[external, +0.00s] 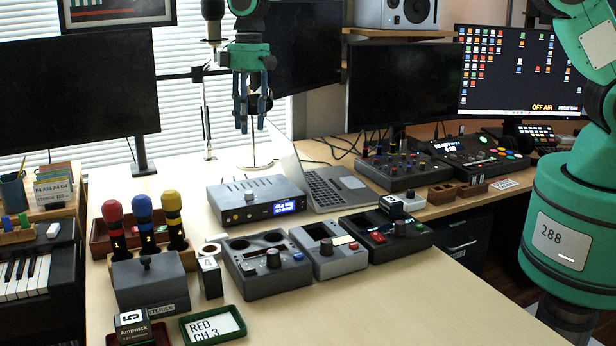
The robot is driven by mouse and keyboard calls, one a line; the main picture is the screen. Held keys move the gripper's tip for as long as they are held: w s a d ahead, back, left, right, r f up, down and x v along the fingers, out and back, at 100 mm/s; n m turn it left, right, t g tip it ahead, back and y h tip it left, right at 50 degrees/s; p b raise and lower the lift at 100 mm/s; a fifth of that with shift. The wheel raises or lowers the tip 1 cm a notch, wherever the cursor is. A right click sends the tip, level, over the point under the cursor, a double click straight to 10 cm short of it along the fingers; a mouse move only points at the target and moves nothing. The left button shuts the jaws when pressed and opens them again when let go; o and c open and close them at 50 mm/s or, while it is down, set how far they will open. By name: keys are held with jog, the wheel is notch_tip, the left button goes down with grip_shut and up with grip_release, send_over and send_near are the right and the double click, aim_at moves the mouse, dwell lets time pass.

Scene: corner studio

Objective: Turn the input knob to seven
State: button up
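Several knobs show in the external view, and their labels are too small to tell which one is the input knob. The grey interface box (225,208) with a blue-lit display has a dark round knob (249,196) on its front. My gripper (252,129) hangs fingers-down, well above the interface box. Its fingers look apart with nothing between them.
An open laptop (320,186) stands right of the interface box. Red, blue and yellow microphones (143,223) stand upright at left behind a grey box (150,282). A green tray (190,333) and a dark block (132,327) lie in front. The table's front right is clear.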

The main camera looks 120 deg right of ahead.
send_over(249, 192)
jog(key=d, duration=0.1)
notch_tip(249, 192, down, 6)
jog(key=shift+s+r+m, duration=0.1)
jog(key=shift+s+m, duration=0.15)
jog(key=shift+m, duration=0.05)
jog(key=f+b, duration=0.1)
jog(key=f, duration=0.3)
jog(key=f+b, duration=0.1)
jog(key=f, duration=0.4)
jog(key=a+f+b, duration=0.1)
jog(key=f, duration=0.3)
jog(key=shift+w+f, duration=0.3)
jog(key=shift+f, duration=0.05)
grip_shut()
